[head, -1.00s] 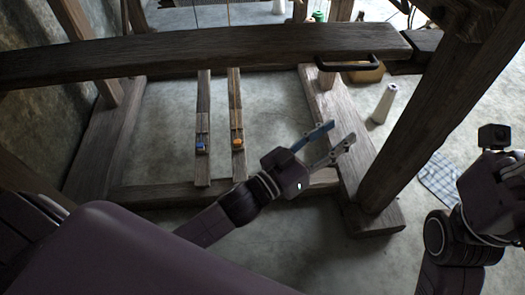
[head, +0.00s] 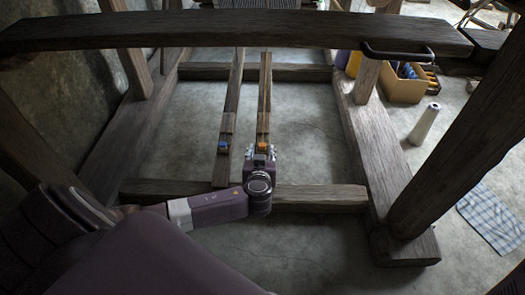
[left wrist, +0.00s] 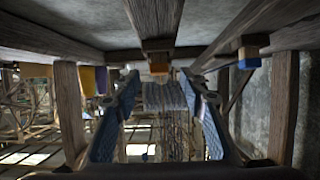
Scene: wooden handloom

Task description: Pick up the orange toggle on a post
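The orange toggle (head: 262,147) sits on the right one of two wooden posts (head: 264,100) in the head view. A blue toggle (head: 223,146) is on the left post. My left gripper (head: 261,152) is right at the near side of the orange toggle and partly overlaps it. In the left wrist view the gripper's fingers (left wrist: 160,108) are spread wide. The orange toggle (left wrist: 158,68) shows between and beyond them, with no finger seen touching it. The blue toggle (left wrist: 248,57) is off to the right there. My right gripper is not seen.
A thick loom beam (head: 240,30) crosses above the posts, and a lower bar (head: 310,196) runs in front. A black handle (head: 410,50), a cardboard box (head: 402,88), a pale cone (head: 424,124) and a checked cloth (head: 490,218) are at the right. Floor between the frame sides is clear.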

